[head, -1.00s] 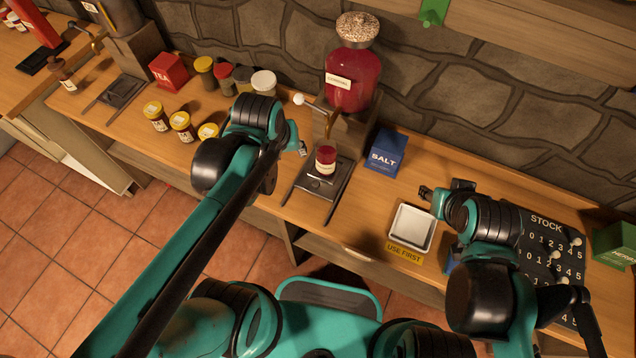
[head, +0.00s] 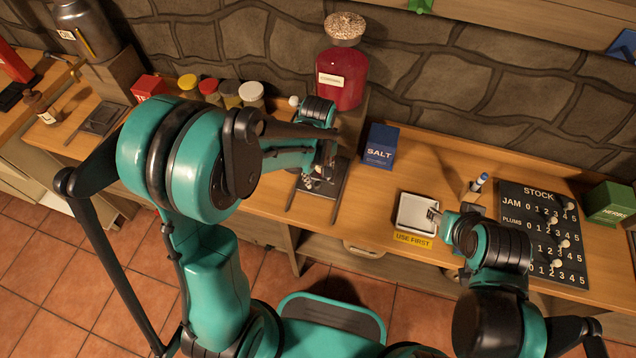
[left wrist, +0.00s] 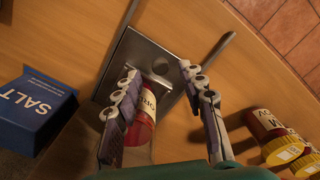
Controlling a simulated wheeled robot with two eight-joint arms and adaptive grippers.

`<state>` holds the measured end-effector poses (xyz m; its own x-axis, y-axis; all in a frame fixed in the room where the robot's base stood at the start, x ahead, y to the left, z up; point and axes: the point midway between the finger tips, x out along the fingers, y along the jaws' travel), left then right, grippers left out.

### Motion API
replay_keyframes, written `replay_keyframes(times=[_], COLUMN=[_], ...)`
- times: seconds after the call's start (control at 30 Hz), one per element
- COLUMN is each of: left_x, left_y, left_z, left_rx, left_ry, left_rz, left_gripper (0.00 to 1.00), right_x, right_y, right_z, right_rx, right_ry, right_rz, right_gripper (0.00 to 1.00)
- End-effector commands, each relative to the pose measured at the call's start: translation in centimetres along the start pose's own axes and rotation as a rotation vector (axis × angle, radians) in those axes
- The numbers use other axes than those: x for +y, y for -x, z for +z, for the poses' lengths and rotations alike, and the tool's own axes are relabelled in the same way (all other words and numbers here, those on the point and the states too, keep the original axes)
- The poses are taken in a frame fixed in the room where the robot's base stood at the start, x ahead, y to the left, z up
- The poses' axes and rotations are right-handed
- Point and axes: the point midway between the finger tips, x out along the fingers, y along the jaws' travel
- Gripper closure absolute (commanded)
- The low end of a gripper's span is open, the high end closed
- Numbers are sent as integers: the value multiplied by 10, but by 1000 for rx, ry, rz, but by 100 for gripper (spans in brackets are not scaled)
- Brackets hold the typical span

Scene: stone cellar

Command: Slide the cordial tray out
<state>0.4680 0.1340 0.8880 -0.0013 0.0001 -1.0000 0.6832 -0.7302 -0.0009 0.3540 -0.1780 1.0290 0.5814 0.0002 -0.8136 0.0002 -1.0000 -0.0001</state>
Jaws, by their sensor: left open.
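The cordial tray (head: 319,207) is a dark flat plate between two rails on the counter, under the red cordial dispenser (head: 341,80). It also shows in the left wrist view (left wrist: 145,62). My left gripper (head: 322,180) is over the tray, its fingers spread. In the left wrist view the open fingers (left wrist: 160,75) point toward the tray.
A blue salt box (head: 380,147) stands right of the tray. The white dish (head: 404,229) has a "use first" label. A stock board (head: 545,235) lies at the right.

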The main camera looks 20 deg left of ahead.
Motion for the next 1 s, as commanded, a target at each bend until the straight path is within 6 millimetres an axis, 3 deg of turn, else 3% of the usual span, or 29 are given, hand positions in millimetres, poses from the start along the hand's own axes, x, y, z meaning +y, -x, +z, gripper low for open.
replay_keyframes(times=[0.03, 0.2, 0.5, 0.53, 0.67, 0.7, 0.87, 1.0], left_x=[0, 0, 0, 0, 0, 0, -1, -13], left_y=[-11, -26, -28, -28, -28, -28, -28, -28], left_z=[0, 0, 0, 0, 0, 0, 0, 13], left_rx=[0, 0, 0, 0, 1, 1, 1, 0], left_ry=[0, -1, -1, -1, -1, -1, -1, -1], left_rz=[0, 0, 1, 1, 1, 1, 1, 0], left_gripper=[59, 59, 59, 62, 96, 100, 100, 100], right_x=[0, 0, 0, 0, 0, 0, 0, 0], right_y=[-5, -9, -9, -9, -9, -9, -9, -9], right_z=[3, 6, 6, 6, 6, 6, 6, 7], right_rx=[0, 0, 0, 0, 0, 0, 0, 0], right_ry=[0, 0, 0, 0, 0, 0, 0, 0], right_rz=[0, 0, 0, 0, 0, 0, 0, 0], right_gripper=[60, 60, 60, 60, 60, 60, 60, 60])
